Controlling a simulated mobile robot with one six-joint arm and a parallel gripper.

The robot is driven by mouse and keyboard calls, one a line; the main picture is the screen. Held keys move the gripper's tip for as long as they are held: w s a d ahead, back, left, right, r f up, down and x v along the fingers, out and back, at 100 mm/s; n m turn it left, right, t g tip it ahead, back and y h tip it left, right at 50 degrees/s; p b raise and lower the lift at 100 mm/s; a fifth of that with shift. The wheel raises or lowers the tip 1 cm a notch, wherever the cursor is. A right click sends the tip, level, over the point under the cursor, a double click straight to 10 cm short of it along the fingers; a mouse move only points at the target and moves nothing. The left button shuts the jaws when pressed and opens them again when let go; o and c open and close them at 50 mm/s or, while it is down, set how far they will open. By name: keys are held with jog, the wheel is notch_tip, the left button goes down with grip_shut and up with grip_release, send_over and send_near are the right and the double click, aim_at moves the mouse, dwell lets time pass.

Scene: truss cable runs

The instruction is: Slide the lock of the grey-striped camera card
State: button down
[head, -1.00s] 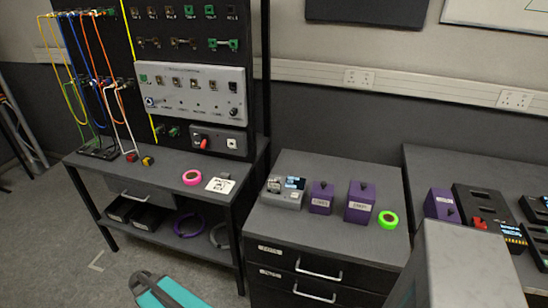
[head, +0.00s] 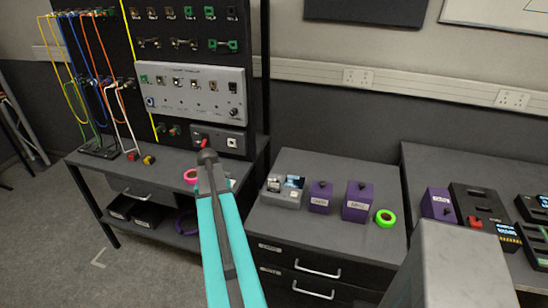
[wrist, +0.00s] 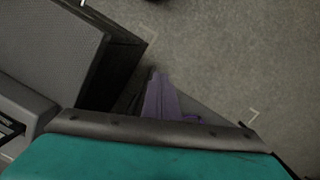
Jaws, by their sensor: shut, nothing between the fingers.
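I cannot pick out the grey-striped camera card or its lock in either view. A small grey unit (head: 283,201) with a metallic part and a dark bluish panel on top sits on the middle cabinet; its markings are too small to read. My teal arm rises in the head view and ends in a dark rounded joint in front of the left bench. My gripper's fingers do not show in either view. The wrist view shows my teal link and dark edge, the floor, and a blurred purple shape (wrist: 165,98) that I cannot identify.
Purple boxes (head: 358,201) and a green ring (head: 385,217) stand on the middle cabinet (head: 325,232). A pink ring (head: 190,176) lies on the left bench, under a panel (head: 192,93) with cables. The floor (head: 50,220) at left is clear.

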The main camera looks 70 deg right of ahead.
jog(key=s+d+r+m, duration=0.3)
jog(key=s+d+r, duration=0.6)
jog(key=d+r, duration=0.25)
notch_tip(320, 180, up, 7)
jog(key=m+t+h+p, duration=0.1)
jog(key=m, duration=0.1)
send_over(272, 180)
jog(key=s, duration=0.1)
jog(key=shift+r, duration=0.2)
jog(key=shift+f, duration=0.2)
jog(key=shift+f+b, duration=1.25)
jog(key=shift+f, duration=1.6)
jog(key=shift+w+f+b, duration=0.1)
jog(key=shift+f+b, duration=0.25)
jog(key=shift+f, duration=0.1)
jog(key=shift+r, duration=0.15)
jog(key=shift+w+p, duration=0.35)
jog(key=shift+p, duration=0.1)
dwell(1.5)
